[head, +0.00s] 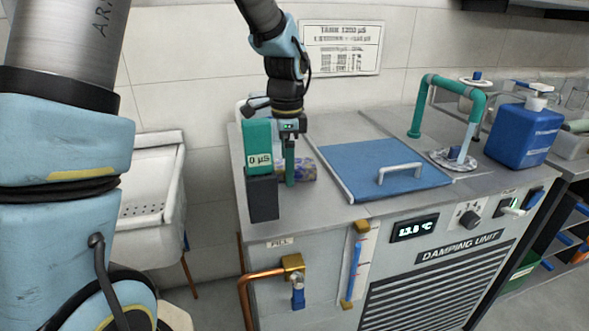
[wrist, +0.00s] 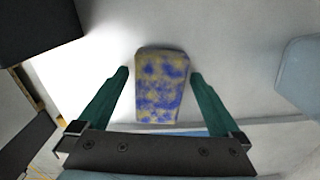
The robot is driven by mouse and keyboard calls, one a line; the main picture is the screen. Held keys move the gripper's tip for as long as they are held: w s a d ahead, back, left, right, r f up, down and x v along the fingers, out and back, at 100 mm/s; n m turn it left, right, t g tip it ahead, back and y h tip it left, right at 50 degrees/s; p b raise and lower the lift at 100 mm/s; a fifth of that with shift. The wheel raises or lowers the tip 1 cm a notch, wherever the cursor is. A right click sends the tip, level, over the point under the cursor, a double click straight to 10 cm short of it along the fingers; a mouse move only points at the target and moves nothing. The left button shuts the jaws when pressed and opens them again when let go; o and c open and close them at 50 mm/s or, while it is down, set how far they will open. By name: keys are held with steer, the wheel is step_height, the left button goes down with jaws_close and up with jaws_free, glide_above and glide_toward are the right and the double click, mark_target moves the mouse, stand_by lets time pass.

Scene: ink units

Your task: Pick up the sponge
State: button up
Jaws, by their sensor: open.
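The sponge (wrist: 162,88) is a yellowish block with blue-violet blotches. In the wrist view it lies on the pale grey worktop between the two green fingers of my gripper (wrist: 160,74), with a gap on each side. In the head view the sponge (head: 307,170) is partly hidden behind my gripper (head: 290,181), which points straight down at it. My gripper is open and the fingers reach down beside the sponge. I cannot tell whether the fingertips touch the worktop.
A black and green meter (head: 262,197) marked 0 µS stands just left of my gripper. A blue lid (head: 365,160) with a white handle lies to the right on the damping unit (head: 440,200). A teal pipe (head: 450,85) and a blue canister (head: 523,132) stand farther right.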

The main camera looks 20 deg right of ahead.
steer(key=shift+c, duration=0.2)
steer(key=c, duration=1.2)
steer(key=shift+r, duration=0.1)
step_height(320, 180, up, 10)
steer(key=shift+f+b, duration=0.1)
steer(key=shift+b, duration=0.2)
